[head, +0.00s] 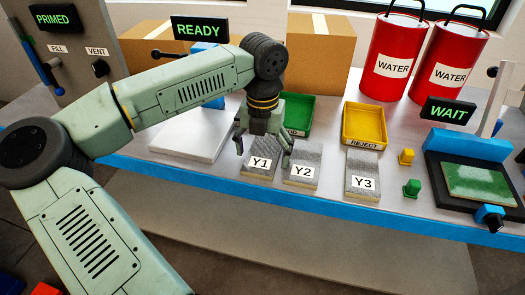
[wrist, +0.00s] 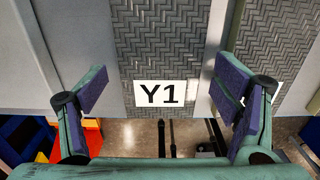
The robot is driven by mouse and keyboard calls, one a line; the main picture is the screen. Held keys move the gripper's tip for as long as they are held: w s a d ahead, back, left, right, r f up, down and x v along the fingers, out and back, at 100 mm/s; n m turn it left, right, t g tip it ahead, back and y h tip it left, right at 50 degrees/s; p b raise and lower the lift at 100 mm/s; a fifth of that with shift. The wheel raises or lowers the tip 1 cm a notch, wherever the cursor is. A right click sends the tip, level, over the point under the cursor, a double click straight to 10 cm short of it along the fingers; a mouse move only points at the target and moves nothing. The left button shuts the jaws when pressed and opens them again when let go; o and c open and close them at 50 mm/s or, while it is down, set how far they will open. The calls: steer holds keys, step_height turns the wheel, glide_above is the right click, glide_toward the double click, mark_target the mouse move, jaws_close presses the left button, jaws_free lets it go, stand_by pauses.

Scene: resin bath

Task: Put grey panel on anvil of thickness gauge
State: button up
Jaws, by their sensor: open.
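Three grey woven-textured panels lie in a row near the table's front edge: Y1 (head: 257,174), Y2 (head: 302,180) and Y3 (head: 363,187). My gripper (head: 264,150) is open and empty above Y1. In the wrist view, the fingers of my gripper (wrist: 162,92) are spread on either side of panel Y1 (wrist: 165,45); contact cannot be told. Y2 (wrist: 270,50) lies to the right, partly behind a finger. A white flat plate (head: 188,145) sits left of the panels, near a READY display (head: 199,28). My arm hides part of that device; which part is the anvil is unclear.
A green tray (head: 298,115) and a yellow REJECT tray (head: 378,125) stand behind the panels. At right, a black station (head: 450,165) holds a green panel under a WAIT display (head: 447,112). Small yellow (head: 406,157) and green (head: 412,188) blocks stand between.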

mark_target(263, 156)
step_height(263, 156, up, 12)
steer(key=b, duration=0.2)
steer(key=shift+r, duration=0.2)
